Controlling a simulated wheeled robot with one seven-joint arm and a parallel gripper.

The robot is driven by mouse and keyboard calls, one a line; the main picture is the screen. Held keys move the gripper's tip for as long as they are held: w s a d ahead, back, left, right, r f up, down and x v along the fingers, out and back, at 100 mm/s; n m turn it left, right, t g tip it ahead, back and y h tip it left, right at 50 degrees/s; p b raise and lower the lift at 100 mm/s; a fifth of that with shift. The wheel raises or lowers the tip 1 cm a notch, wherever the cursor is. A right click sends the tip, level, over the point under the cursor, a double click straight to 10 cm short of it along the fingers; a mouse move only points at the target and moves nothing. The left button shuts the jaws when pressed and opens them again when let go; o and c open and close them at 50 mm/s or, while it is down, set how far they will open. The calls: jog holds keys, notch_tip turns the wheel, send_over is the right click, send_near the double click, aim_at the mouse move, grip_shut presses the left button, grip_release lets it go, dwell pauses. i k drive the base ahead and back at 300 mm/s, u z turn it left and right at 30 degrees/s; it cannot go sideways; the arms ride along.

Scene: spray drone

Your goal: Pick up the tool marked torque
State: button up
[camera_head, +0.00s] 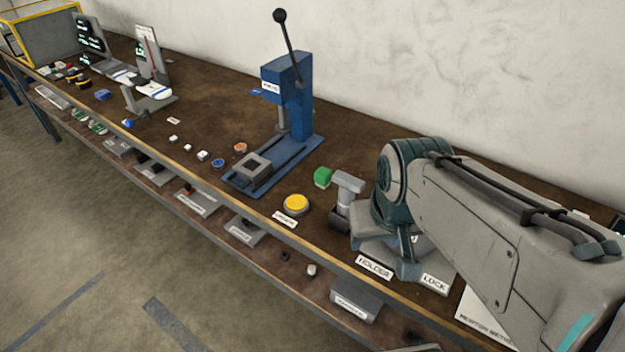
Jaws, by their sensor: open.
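I cannot make out any tool marked torque. No label that I can read says so. A grey T-shaped piece (347,186) stands upright on the bench, just left of my arm. I cannot tell whether it is a tool or a fixture, and I see no readable mark on it. My arm reaches in from the right and bends down over a grey fixture with labels HOLDER (375,267) and LOCK (435,284). The arm hides much of that fixture. I cannot make out my gripper's fingertips.
The long brown bench (215,105) runs along a pale wall. A blue lever press (290,95) stands mid-bench. A yellow button (296,205) and a green block (322,177) sit left of my arm. A lower shelf holds several small parts. Open floor lies in front.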

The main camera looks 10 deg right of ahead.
aim_at(349, 185)
jog(key=z, duration=2)
jog(key=k, duration=0.4)
jog(key=u, duration=1.1)
